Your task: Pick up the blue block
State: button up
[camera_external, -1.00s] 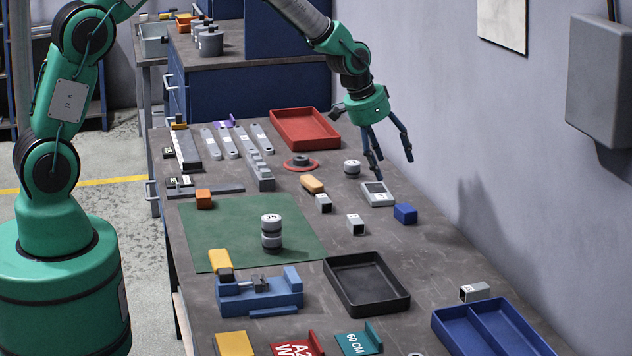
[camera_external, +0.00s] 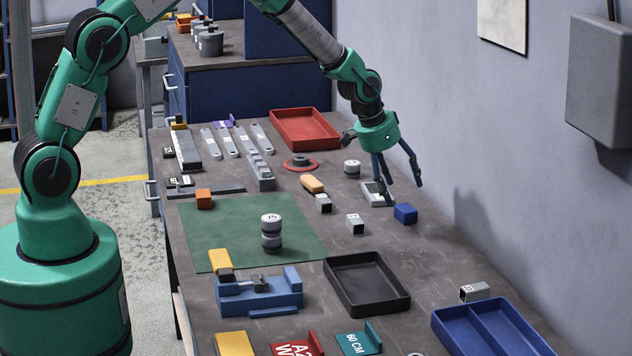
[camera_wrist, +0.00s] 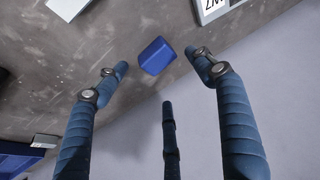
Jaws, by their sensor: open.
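The blue block (camera_external: 405,213) lies on the grey bench toward its wall side, just right of a small grey device with a display (camera_external: 374,194). My gripper (camera_external: 402,194) is open and empty, a little above and behind the blue block in the external view. In the wrist view the blue block (camera_wrist: 156,56) shows at upper middle, between the tips of the two side fingers and beyond the third finger. My gripper's fingers (camera_wrist: 160,75) do not appear to touch it.
A black tray (camera_external: 400,302), a blue divided tray (camera_external: 440,326) and a red tray (camera_external: 277,128) stand on the bench. Metal tube pieces (camera_external: 355,224) lie left of the block. The wall (camera_external: 520,180) is close on the right. Bare bench lies in front of the block.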

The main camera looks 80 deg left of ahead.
aim_at(406, 207)
jog(key=shift+w+f, duration=0.2)
jog(key=shift+f, duration=0.3)
jog(key=shift+f, duration=0.1)
jog(key=shift+b+x, duration=0.5)
jog(key=shift+x, duration=2)
jog(key=shift+s, duration=0.1)
jog(key=c, duration=1.5)
